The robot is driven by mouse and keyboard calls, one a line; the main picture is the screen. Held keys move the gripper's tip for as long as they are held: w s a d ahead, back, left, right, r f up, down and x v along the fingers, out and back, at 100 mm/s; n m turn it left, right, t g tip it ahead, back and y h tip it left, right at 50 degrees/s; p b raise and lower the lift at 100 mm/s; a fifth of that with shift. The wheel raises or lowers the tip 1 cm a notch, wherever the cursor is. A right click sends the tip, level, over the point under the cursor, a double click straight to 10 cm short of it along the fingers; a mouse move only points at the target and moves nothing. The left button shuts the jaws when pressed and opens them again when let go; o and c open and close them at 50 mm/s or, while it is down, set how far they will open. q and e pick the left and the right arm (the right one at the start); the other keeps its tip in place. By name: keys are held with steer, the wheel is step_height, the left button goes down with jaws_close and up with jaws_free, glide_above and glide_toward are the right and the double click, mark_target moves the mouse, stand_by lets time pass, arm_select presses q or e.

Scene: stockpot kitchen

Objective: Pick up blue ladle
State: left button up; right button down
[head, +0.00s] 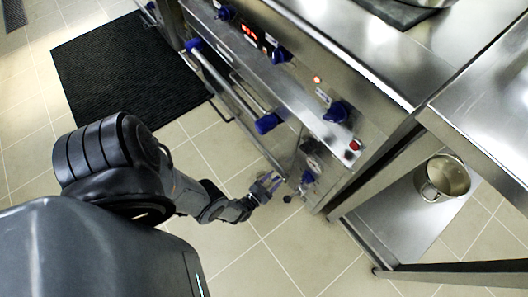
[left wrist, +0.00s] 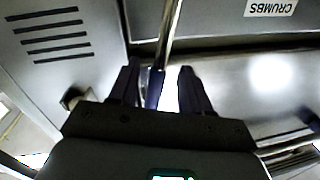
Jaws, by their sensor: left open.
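My left gripper (head: 268,187) is low in front of the steel cooker, near its lower right corner. In the left wrist view the left gripper (left wrist: 160,70) is open, with its two dark fingers apart. A narrow dark-blue piece (left wrist: 154,88) shows between the fingers, in line with a bright metal rod (left wrist: 168,35) that runs up the picture. It may be the blue ladle's handle, but I cannot tell for sure. The ladle's bowl is not recognisable in either view. My right gripper is not in view.
The cooker front has blue knobs (head: 336,112), a rail handle (head: 225,85) and a red button (head: 354,145). A steel pot (head: 443,178) stands on a low shelf (head: 400,222) at right. A black mat (head: 125,75) lies on the tiled floor. A "CRUMBS" label (left wrist: 270,8) marks a panel.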

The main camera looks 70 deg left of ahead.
arm_select(q)
steer(key=shift+w+a, duration=0.1)
steer(key=shift+w, duration=0.8)
steer(key=shift+s+a, duration=0.1)
steer(key=shift+s, duration=0.25)
steer(key=c, duration=0.5)
steer(key=shift+w, duration=0.1)
jaws_close()
steer(key=shift+w, duration=0.1)
steer(key=shift+r, duration=0.2)
